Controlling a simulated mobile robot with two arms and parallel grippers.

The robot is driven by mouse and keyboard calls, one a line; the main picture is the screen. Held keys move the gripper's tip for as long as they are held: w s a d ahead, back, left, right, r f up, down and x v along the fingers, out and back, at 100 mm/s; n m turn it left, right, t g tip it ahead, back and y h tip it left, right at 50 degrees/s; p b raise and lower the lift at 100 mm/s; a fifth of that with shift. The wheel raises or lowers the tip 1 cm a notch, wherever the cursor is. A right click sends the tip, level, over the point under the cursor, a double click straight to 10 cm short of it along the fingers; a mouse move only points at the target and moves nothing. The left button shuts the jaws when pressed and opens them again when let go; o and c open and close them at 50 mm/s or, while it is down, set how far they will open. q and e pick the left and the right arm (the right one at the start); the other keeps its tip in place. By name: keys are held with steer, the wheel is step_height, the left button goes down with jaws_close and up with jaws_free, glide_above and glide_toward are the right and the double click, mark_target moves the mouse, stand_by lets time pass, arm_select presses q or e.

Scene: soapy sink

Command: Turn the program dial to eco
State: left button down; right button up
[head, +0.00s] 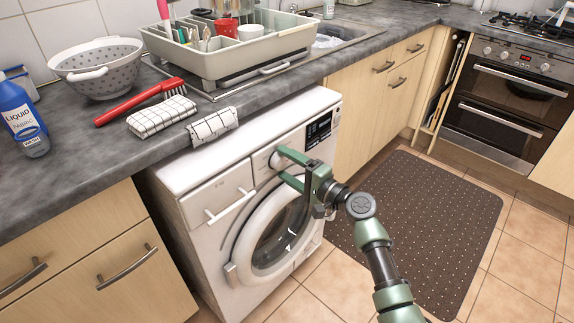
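The program dial (275,161) is a small round white knob on the front panel of the white washing machine (200,228). A dark display panel (319,129) with small markings sits to its right. My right gripper (279,164) is in front of the panel, its two green fingers spread apart, one near the dial's upper side and one lower down. I cannot tell whether either finger touches the dial. The dial's markings and its pointer are too small to read. My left gripper is not in view.
The grey worktop (80,150) overhangs the machine, with a checked cloth (213,125) over its edge. The detergent drawer (217,195) is left of the dial and the round door (272,240) is below. A brown mat (440,220) covers the floor at right.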

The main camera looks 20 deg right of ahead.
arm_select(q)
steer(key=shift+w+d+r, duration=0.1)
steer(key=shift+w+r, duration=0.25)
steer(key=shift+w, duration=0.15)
arm_select(e)
steer(key=v, duration=0.7)
steer(key=shift+s+d, duration=0.2)
steer(key=shift+s, duration=0.1)
